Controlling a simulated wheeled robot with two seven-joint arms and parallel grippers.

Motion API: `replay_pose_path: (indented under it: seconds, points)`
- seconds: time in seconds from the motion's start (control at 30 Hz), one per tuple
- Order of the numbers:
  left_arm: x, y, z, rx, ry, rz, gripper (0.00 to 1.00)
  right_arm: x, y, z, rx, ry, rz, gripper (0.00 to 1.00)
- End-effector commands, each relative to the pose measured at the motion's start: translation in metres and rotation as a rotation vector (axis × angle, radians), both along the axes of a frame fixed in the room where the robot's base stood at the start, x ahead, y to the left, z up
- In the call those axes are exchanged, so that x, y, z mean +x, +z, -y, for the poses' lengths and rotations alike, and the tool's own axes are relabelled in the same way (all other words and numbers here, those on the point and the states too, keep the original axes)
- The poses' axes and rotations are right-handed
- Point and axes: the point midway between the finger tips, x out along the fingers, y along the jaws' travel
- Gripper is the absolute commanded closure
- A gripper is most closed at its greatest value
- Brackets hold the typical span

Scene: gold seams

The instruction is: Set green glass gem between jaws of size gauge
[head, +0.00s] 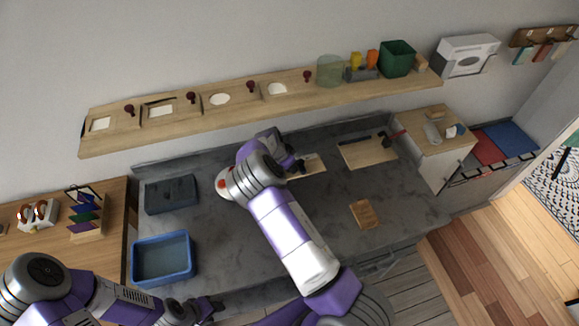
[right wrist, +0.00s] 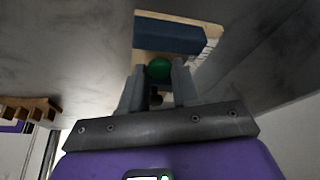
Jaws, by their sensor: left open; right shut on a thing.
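The green glass gem (right wrist: 158,68) sits between the fingertips of my right gripper (right wrist: 157,80), which is shut on it in the right wrist view. Just beyond the gem is a pale wooden board with a dark blue bar (right wrist: 172,36), likely part of the size gauge. In the head view my right gripper (head: 297,166) is over the back of the grey counter, at a pale wooden board (head: 314,166); the gem is hidden there. I cannot tell whether the gem touches the gauge. My left gripper (head: 208,306) is open, low at the counter's front edge.
A blue bin (head: 163,286) and a dark grey tray (head: 171,207) stand at the left of the counter. A wooden board (head: 362,158) with a dark tool lies right of my right gripper. A small wooden block (head: 364,214) lies nearer. A shelf (head: 240,106) runs above.

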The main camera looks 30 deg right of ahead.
Motion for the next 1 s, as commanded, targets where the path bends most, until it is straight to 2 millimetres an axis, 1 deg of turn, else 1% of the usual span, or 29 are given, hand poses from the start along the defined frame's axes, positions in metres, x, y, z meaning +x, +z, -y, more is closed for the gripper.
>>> replay_pose_path:
  seconds: [0.03, 0.27, 0.4, 0.43, 0.5, 0.73, 0.83, 0.93, 1.0]
  points:
    - [0.000, -0.001, 0.000, 0.000, 0.000, 0.000, 0.57, 0.000, -0.005, 0.000, 0.000, 0.001, -0.001, 0.98]
    - [0.000, 0.000, 0.000, 0.000, 0.000, 0.000, 0.57, 0.000, -0.005, 0.000, 0.000, -0.001, 0.001, 0.98]
    - [0.000, -0.005, 0.000, 0.000, 0.000, 0.000, 0.57, 0.000, -0.009, 0.000, 0.000, -0.001, 0.001, 0.98]
    - [0.000, -0.004, 0.000, 0.000, 0.000, 0.000, 0.57, 0.000, -0.009, 0.000, 0.000, -0.001, 0.001, 0.67]
    - [0.000, -0.004, 0.000, 0.000, 0.000, 0.000, 0.57, 0.000, -0.008, 0.000, 0.000, -0.001, 0.001, 0.59]
    - [0.000, -0.003, 0.000, 0.000, 0.000, 0.000, 0.57, 0.000, -0.008, 0.000, 0.000, -0.001, 0.001, 0.59]
    - [0.000, 0.000, 0.000, 0.000, 0.000, 0.000, 0.57, 0.000, -0.004, 0.000, 0.000, -0.001, 0.001, 0.59]
    - [0.000, 0.001, 0.000, 0.000, 0.000, 0.000, 0.57, 0.001, 0.007, -0.005, 0.001, 0.001, 0.005, 0.59]
    - [0.000, 0.002, 0.000, 0.000, 0.000, 0.000, 0.57, 0.000, 0.019, -0.010, 0.002, 0.000, 0.005, 0.59]
